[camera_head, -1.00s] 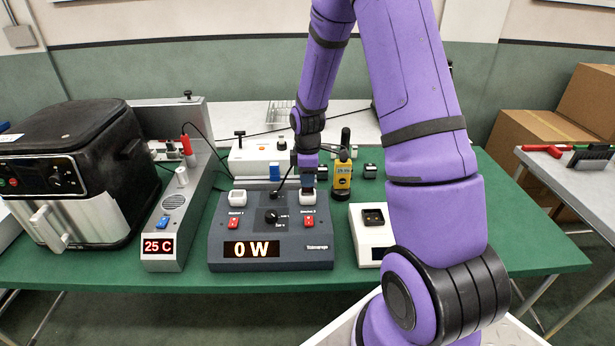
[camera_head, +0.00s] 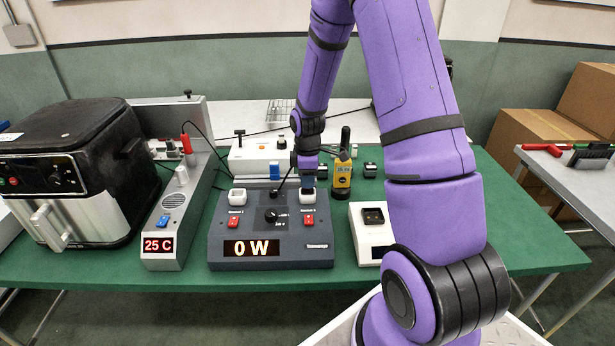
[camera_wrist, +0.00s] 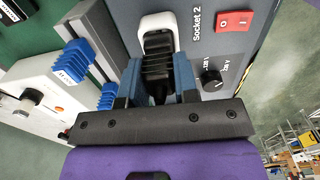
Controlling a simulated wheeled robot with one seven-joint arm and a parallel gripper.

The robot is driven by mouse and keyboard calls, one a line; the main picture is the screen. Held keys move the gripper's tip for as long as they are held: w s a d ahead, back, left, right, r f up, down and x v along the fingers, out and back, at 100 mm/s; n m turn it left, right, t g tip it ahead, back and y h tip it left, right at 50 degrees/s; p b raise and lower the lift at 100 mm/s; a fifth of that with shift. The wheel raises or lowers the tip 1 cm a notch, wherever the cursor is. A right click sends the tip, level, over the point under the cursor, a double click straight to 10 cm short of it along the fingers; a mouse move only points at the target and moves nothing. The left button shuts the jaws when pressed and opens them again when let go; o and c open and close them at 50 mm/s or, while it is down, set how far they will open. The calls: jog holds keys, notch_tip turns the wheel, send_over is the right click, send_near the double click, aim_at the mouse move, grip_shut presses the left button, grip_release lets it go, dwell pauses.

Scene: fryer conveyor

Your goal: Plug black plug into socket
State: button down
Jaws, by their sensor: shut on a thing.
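The power box (camera_head: 270,228) is a dark grey unit with a display reading 0 W. It has two white sockets. The left socket (camera_head: 237,198) is empty. The right socket (camera_head: 307,197), marked Socket 2 in the wrist view (camera_wrist: 157,24), is partly covered by the black plug (camera_wrist: 157,66). My gripper (camera_head: 307,180) is shut on the black plug, with its blue fingers on either side. The plug's front end is at the white socket frame; how deep it sits I cannot tell.
A red switch (camera_head: 309,221) and black knob (camera_head: 271,215) are on the box. A yellow device (camera_head: 342,174) stands close on the right, and a white unit (camera_head: 372,232) beyond it. A white box with blue parts (camera_head: 258,157) is behind. An air fryer (camera_head: 70,180) is far left.

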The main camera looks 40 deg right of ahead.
jog(key=shift+f, duration=0.85)
jog(key=c, duration=0.8)
grip_release()
jog(key=shift+r, duration=3.05)
notch_tip(320, 180, up, 11)
jog(key=shift+f, duration=0.1)
